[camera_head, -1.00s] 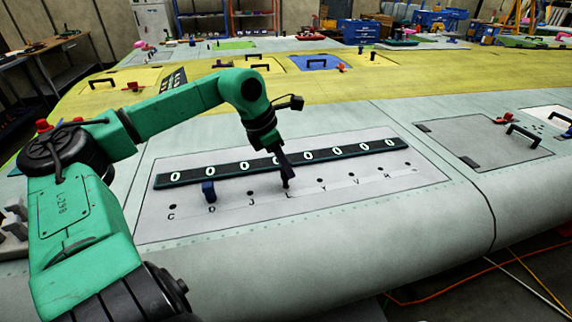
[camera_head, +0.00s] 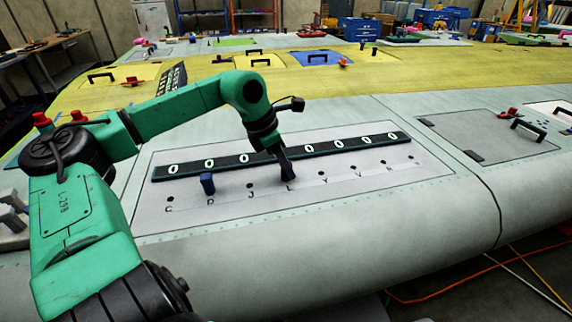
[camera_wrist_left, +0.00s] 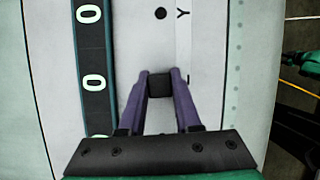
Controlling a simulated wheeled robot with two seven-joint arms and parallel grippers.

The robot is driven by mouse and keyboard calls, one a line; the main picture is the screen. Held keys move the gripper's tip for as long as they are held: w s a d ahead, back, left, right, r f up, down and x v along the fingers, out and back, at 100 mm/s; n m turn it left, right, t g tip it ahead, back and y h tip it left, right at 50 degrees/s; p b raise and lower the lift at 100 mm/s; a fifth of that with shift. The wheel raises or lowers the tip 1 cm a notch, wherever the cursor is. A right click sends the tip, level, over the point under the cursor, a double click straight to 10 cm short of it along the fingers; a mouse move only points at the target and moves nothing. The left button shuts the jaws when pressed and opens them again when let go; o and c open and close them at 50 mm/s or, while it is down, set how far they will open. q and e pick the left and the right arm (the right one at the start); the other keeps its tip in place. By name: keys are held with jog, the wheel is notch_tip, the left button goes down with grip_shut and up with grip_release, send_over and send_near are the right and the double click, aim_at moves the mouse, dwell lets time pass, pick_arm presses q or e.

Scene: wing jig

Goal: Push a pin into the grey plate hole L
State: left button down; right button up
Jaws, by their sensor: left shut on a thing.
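The grey plate (camera_head: 240,205) lies on the wing, with a row of lettered holes along a black strip of white rings. My left gripper (camera_head: 289,178) is at the hole lettered L and hides that hole. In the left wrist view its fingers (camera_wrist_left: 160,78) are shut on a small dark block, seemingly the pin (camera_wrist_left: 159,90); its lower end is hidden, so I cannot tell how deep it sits. My right gripper is not in view.
The black strip (camera_head: 225,163) runs just behind the holes, close to the left gripper. The Y hole (camera_wrist_left: 160,13) is open beside it. Black handles and a grey panel (camera_head: 480,140) lie to the right. The plate's front is clear.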

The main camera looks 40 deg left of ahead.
pick_arm(q)
jog(key=c, duration=0.5)
grip_release()
jog(key=shift+r, duration=0.3)
jog(key=b+v, duration=0.2)
jog(key=v, duration=1.2)
notch_tip(320, 180, up, 7)
jog(key=p, duration=0.6)
jog(key=shift+p, duration=0.4)
